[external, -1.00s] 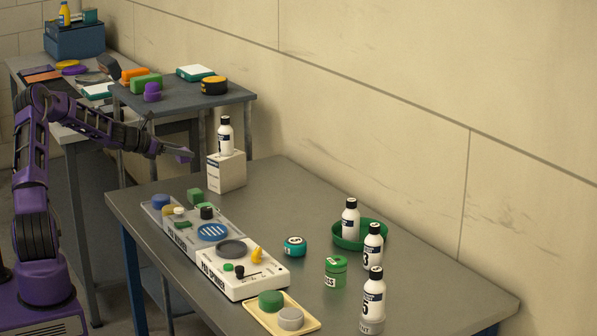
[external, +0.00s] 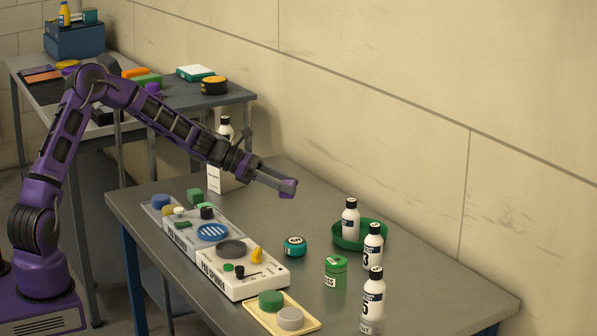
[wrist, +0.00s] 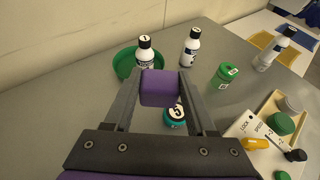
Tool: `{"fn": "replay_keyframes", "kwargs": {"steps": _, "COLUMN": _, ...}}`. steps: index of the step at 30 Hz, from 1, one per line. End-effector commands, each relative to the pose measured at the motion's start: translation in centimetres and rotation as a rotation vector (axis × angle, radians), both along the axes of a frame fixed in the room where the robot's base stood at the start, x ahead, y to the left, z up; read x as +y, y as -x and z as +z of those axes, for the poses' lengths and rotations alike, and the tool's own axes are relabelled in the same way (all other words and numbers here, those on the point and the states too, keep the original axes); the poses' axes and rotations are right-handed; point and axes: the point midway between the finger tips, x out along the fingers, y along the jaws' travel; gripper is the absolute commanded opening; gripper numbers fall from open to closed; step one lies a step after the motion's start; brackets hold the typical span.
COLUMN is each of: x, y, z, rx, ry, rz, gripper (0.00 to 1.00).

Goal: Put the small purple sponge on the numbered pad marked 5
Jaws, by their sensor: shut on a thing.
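My gripper (wrist: 158,98) is shut on the small purple sponge (wrist: 160,87), a block between the two fingertips in the wrist view. In the external view the sponge (external: 288,187) is at the end of my gripper (external: 280,181), held in the air above the front table. A short teal round piece (external: 295,246) with a white numbered label sits on that table; the number is hard to read. It also shows in the wrist view (wrist: 175,117), partly hidden behind the sponge and fingers. I cannot surely tell which thing is the pad marked 5.
A green tray (external: 384,236) holds a white bottle (external: 350,220). More bottles marked 3 (external: 372,247) and 5 (external: 373,296) stand nearby, with a green jar (external: 335,271). A white control panel (external: 235,284) and a cream tray (external: 270,316) line the front. The table's far middle is clear.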

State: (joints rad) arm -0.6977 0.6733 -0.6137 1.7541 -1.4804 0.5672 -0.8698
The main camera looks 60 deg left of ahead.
Motion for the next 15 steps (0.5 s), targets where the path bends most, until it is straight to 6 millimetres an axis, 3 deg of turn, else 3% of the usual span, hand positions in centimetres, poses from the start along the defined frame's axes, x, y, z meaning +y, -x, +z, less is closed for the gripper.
{"fn": "replay_keyframes", "kwargs": {"steps": 1, "x": -1.8, "y": 0.2, "z": 0.2, "rx": -0.001, "ry": -0.001, "rz": -0.029, "gripper": 0.05}}
{"fn": "replay_keyframes", "kwargs": {"steps": 3, "x": -3.4, "y": 0.5, "z": 0.3, "rx": 0.0, "ry": -0.001, "rz": -0.056, "gripper": 0.05}}
{"fn": "replay_keyframes", "kwargs": {"steps": 6, "x": -4.8, "y": 0.8, "z": 0.3, "rx": 0.001, "ry": 0.001, "rz": -0.078, "gripper": 0.05}}
{"fn": "replay_keyframes", "kwargs": {"steps": 15, "x": -5.4, "y": 0.9, "z": -4.6, "rx": 0.003, "ry": 0.005, "rz": -0.086, "gripper": 0.05}}
